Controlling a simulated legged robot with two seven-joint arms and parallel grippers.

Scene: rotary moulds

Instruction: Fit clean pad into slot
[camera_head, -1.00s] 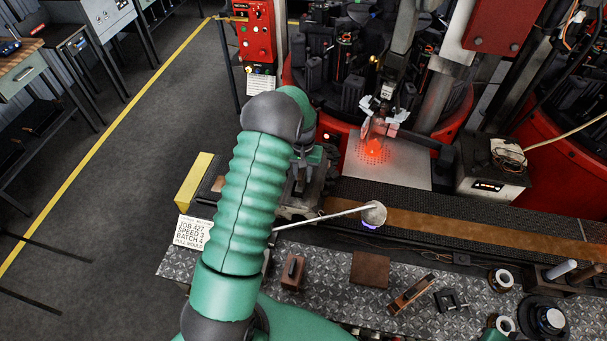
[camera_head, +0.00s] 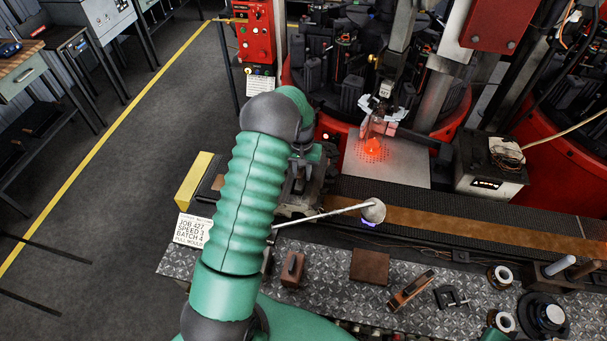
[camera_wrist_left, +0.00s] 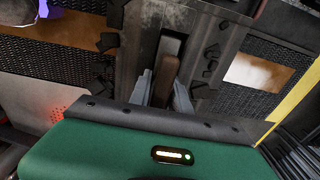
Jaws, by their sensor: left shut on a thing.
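My left gripper (camera_wrist_left: 165,92) is shut on a narrow brown pad (camera_wrist_left: 168,62). The pad stands between its two grey fingers, over a grey steel block (camera_wrist_left: 142,45) with a dark channel running down its middle, which I take for the slot. The pad lines up with this channel. I cannot tell how deep it sits in it. In the head view my left arm covers most of the gripper and the pad, and part of the steel block (camera_head: 300,208) shows beside the arm.
A pale rod with a round cup end (camera_head: 373,211) reaches over the conveyor (camera_head: 440,208). A glowing orange piece (camera_head: 373,146) hangs above a perforated plate (camera_head: 395,172). A brown block (camera_head: 292,268) and a brown square (camera_head: 370,266) lie on the bench.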

